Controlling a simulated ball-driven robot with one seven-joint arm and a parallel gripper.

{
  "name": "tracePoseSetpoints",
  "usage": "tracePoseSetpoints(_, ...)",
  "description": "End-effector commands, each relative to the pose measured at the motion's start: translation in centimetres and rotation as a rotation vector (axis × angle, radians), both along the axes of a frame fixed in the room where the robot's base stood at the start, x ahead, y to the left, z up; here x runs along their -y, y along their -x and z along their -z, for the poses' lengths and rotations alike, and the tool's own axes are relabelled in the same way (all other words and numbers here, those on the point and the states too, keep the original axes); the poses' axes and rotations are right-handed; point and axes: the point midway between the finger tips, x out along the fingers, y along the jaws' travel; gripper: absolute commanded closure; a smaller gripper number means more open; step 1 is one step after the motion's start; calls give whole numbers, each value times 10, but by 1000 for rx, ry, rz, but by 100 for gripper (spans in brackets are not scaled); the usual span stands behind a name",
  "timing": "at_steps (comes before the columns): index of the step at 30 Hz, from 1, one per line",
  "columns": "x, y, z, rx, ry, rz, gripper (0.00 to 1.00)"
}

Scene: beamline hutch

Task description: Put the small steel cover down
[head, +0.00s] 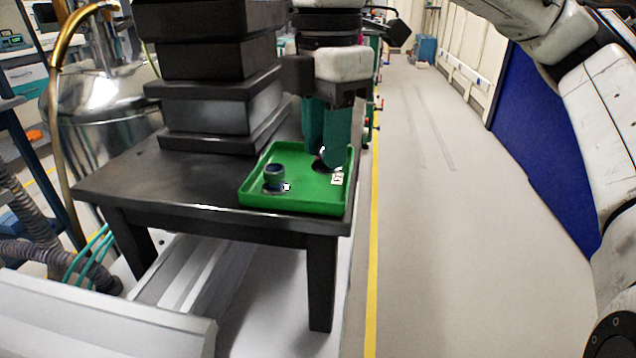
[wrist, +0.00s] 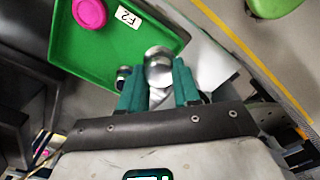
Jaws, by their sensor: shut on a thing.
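My gripper (head: 324,163) has teal fingers pointing down over the right part of a green tray (head: 311,206). In the wrist view, the fingers (wrist: 159,82) are shut on the small steel cover (wrist: 158,66), a shiny rounded piece at the edge of the green tray (wrist: 70,95). In the head view the cover is mostly hidden by the fingers. I cannot tell whether it touches the tray floor.
A small blue-grey cylinder (head: 274,178) stands in the tray's left part. A white label (head: 338,178) lies by the fingers. The wrist view shows a pink disc (wrist: 90,13). Stacked dark blocks (head: 215,105) stand behind on the black table (head: 150,185). The right aisle is clear.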

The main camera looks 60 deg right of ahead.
Motion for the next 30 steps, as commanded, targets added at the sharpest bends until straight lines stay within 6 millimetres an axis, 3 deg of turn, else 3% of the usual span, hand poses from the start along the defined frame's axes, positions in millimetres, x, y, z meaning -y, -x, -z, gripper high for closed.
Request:
tracePoseSetpoints(8,6,-11,17,0,-1,0,98)
tracePoseSetpoints(16,9,-14,50,0,2,2,98)
tracePoseSetpoints(29,8,-14,52,0,-1,0,98)
tracePoseSetpoints(30,8,-14,52,1,0,1,66)
